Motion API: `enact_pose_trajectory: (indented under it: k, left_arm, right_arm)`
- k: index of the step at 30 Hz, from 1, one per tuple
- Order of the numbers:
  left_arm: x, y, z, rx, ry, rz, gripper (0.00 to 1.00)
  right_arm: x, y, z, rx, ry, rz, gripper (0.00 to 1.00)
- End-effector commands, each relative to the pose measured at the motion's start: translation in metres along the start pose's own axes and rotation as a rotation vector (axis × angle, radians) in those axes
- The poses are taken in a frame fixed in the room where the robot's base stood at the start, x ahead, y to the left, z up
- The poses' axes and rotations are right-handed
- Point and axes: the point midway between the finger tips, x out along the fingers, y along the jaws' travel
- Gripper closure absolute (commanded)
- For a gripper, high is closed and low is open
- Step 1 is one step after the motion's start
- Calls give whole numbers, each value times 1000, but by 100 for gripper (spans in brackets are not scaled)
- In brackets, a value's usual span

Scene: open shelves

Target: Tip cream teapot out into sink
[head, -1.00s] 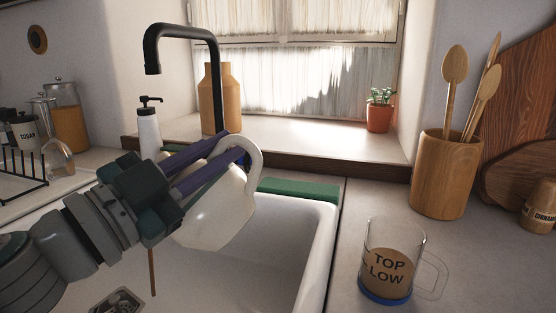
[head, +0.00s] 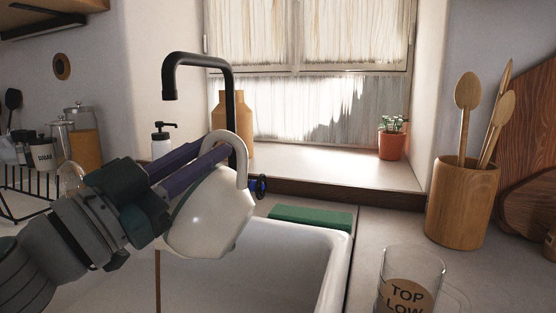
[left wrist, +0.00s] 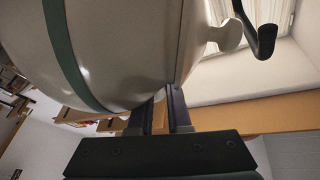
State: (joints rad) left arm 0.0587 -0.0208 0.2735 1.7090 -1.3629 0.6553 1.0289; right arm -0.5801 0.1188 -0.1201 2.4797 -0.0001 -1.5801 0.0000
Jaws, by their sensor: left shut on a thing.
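The cream teapot (head: 215,215) hangs tipped over the sink (head: 335,275), with its curved handle at the top right. My left gripper (head: 222,150) is shut on it, fingers at the handle side. A thin brown stream (head: 158,280) falls straight down into the sink from behind the gripper; the spout is hidden. In the left wrist view the teapot (left wrist: 115,45), with a green band, fills the upper left, above the gripper (left wrist: 160,112). My right gripper is not in view.
A black tap (head: 200,60) arches behind the teapot. A soap bottle (head: 160,142) and wooden vase (head: 246,120) stand behind. A green sponge (head: 310,216) lies at the sink's back edge. A glass mug (head: 408,285) and utensil pot (head: 460,205) stand on the right counter.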

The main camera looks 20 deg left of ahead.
Motion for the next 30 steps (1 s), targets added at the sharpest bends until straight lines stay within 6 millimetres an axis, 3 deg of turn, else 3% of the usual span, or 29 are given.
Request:
enact_pose_trajectory:
  k: [30]
  left_arm:
    - [-7,-45,-5,-223,54,-102,100]
  right_arm:
    - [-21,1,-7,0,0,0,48]
